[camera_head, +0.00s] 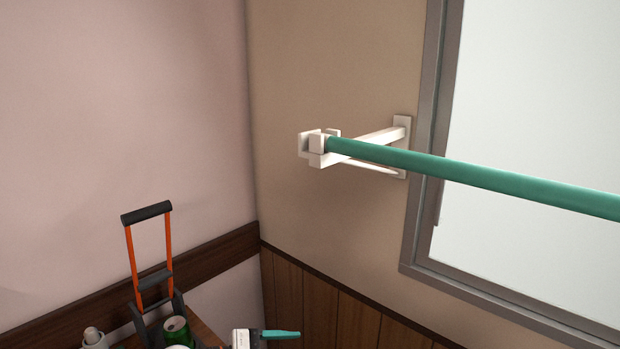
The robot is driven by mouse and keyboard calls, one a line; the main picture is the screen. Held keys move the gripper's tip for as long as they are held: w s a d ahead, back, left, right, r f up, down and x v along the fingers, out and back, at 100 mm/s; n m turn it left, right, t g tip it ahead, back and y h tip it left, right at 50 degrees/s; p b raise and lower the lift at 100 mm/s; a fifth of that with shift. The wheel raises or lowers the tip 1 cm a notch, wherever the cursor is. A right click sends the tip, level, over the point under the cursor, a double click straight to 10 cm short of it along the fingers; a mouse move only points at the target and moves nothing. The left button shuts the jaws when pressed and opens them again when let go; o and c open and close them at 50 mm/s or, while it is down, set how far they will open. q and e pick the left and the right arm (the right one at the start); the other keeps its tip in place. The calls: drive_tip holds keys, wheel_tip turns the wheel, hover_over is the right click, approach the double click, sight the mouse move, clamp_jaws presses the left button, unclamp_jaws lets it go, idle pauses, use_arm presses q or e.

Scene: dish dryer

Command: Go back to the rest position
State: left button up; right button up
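Neither of my grippers can be made out in the head view, so their pose and hold are hidden. A green pole (470,174) runs in from the right edge. Its left end rests in a white wall bracket (368,140) on the beige wall.
At the lower left stands an orange-framed handle with a black grip (147,212). Near its base are a green can (177,332) and a whitish object (94,339). A small white and green item (265,336) lies at the bottom edge, unclear. A grey-framed window (530,160) is at right.

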use_arm(q)
wheel_tip(320, 180, up, 7)
drive_tip(key=n+t+h, duration=0.3)
drive_tip(key=n+t, duration=0.4)
drive_tip(key=n, duration=0.3)
drive_tip(key=a+r+n+t+y, duration=0.2)
drive_tip(key=a+n+t+y, duration=0.5)
drive_tip(key=n, duration=0.7)
drive_tip(key=s+a+f+n+g+y, duration=0.25)
drive_tip(key=a+f+n+y, duration=0.4)
drive_tip(key=n, duration=0.45)
drive_tip(key=s+a+f+n+g+y, duration=0.2)
drive_tip(key=s+a+f+n+y, duration=0.35)
drive_tip(key=n, duration=0.55)
drive_tip(key=s+d+f+n+g+h, duration=0.1)
drive_tip(key=s+f+n+g, duration=0.4)
drive_tip(key=s, duration=0.4)
drive_tip(key=s+d+f+n+g+h, duration=0.2)
drive_tip(key=s+f+n+g, duration=0.1)
drive_tip(key=s+f+g, duration=0.5)
wheel_tip(320, 180, down, 22)
drive_tip(key=s+t, duration=0.1)
drive_tip(key=s+a+f+g, duration=0.1)
drive_tip(key=s+a+f, duration=0.2)
drive_tip(key=s+f, duration=1.4)
drive_tip(key=shift+s+a+f+m+y, duration=0.2)
drive_tip(key=shift+s+f+m+y, duration=0.15)
drive_tip(key=shift+f, duration=0.55)
use_arm(e)
drive_tip(key=shift+d, duration=0.25)
